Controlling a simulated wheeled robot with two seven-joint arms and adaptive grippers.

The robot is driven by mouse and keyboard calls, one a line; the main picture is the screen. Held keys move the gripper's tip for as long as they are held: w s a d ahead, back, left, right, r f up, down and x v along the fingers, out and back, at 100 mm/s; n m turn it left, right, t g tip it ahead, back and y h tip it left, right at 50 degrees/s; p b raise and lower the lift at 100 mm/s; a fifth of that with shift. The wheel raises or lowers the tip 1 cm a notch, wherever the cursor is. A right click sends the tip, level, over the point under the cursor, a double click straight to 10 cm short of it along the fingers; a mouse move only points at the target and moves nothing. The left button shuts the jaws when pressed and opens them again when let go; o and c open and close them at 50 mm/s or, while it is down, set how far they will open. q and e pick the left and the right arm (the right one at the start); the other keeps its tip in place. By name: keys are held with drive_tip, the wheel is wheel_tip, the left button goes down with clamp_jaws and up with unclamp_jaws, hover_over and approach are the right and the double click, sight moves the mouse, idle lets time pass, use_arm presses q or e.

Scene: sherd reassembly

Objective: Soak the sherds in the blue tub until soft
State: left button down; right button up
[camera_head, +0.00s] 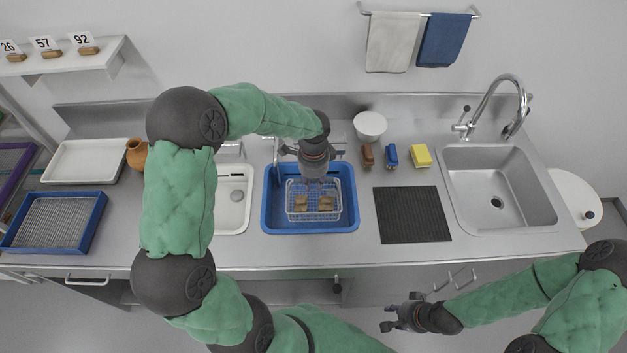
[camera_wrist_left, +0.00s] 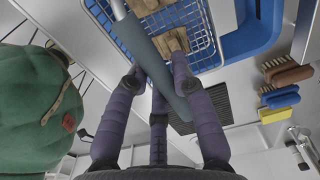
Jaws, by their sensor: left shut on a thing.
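The blue tub (camera_head: 267,222) stands on the counter and also shows in the left wrist view (camera_wrist_left: 258,35). A white-blue wire basket (camera_head: 313,216) is inside the tub's outline, with brown sherds (camera_head: 301,202) lying in it. The basket (camera_wrist_left: 203,45) and sherds (camera_wrist_left: 173,42) show below the fingers in the left wrist view. My left gripper (camera_head: 313,180) points down over the basket, shut on its grey-blue handle bar (camera_wrist_left: 155,55). I cannot tell whether the basket touches the tub floor. My right gripper (camera_head: 396,311) is open and empty before the counter's front edge.
A white basin (camera_head: 233,215) is left of the tub; a dark ribbed mat (camera_head: 412,214) and steel sink (camera_head: 498,190) are right. Brushes (camera_head: 391,156), a yellow sponge (camera_head: 421,156) and a white bowl (camera_head: 370,126) stand behind. A blue-rimmed tray (camera_head: 97,222) lies far left.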

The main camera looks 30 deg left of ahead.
sight(314, 206)
use_arm(q)
drive_tip(key=shift+f+b, duration=3.6)
drive_tip(key=shift+f, duration=2.05)
idle(2.3)
